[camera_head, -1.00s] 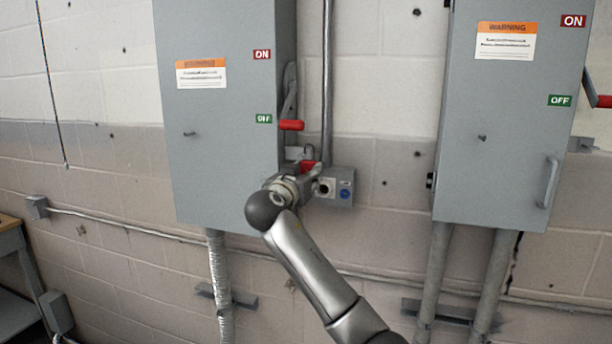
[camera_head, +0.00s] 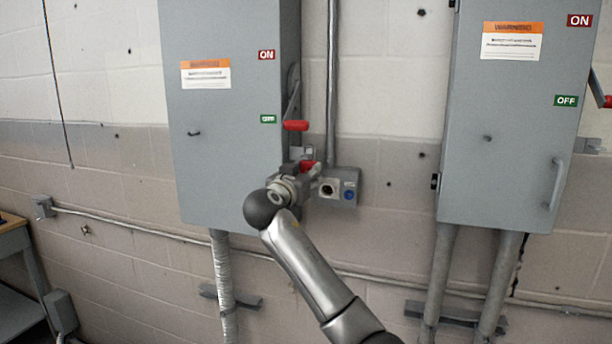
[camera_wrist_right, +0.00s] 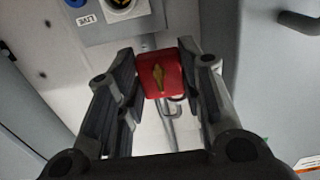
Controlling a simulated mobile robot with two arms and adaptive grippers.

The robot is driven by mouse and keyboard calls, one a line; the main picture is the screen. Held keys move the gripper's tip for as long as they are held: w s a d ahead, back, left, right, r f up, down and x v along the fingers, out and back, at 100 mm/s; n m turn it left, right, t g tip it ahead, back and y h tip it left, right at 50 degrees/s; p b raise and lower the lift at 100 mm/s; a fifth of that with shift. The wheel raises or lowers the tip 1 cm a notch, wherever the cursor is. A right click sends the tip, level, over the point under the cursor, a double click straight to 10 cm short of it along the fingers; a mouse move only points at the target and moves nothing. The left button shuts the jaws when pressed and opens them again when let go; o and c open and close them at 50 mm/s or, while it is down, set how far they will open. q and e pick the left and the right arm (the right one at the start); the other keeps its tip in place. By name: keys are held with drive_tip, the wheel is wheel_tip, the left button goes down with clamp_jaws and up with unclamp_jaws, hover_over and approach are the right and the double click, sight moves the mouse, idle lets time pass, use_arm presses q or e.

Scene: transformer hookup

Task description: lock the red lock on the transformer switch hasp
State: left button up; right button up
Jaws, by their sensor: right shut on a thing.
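The red lock (camera_head: 306,166) is held between the fingers of my right gripper (camera_head: 312,178), beside the lower right side of the left switch cabinet (camera_head: 225,150). In the right wrist view the lock (camera_wrist_right: 160,73) sits between both fingers, with a brass-coloured keyhole face and part of its dark shackle (camera_wrist_right: 178,98) showing. The switch lever with its red handle (camera_head: 295,125) is above the lock, near the OFF label (camera_head: 268,119). The small grey hasp area (camera_head: 303,152) is just above the lock; whether the shackle passes through it cannot be told. My left gripper is out of view.
A small grey outlet box (camera_head: 338,190) with a blue round part is close right of my gripper. A vertical conduit (camera_head: 332,80) runs above it. A second cabinet (camera_head: 500,150) stands at right; bare wall (camera_head: 390,180) lies between.

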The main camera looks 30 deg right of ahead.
drive_tip(key=shift+f+b, duration=0.9)
drive_tip(key=shift+f, duration=0.1)
idle(0.5)
drive_tip(key=o, duration=1.2)
drive_tip(key=shift+a, duration=0.15)
drive_tip(key=b+v, duration=0.1)
drive_tip(key=v, duration=0.4)
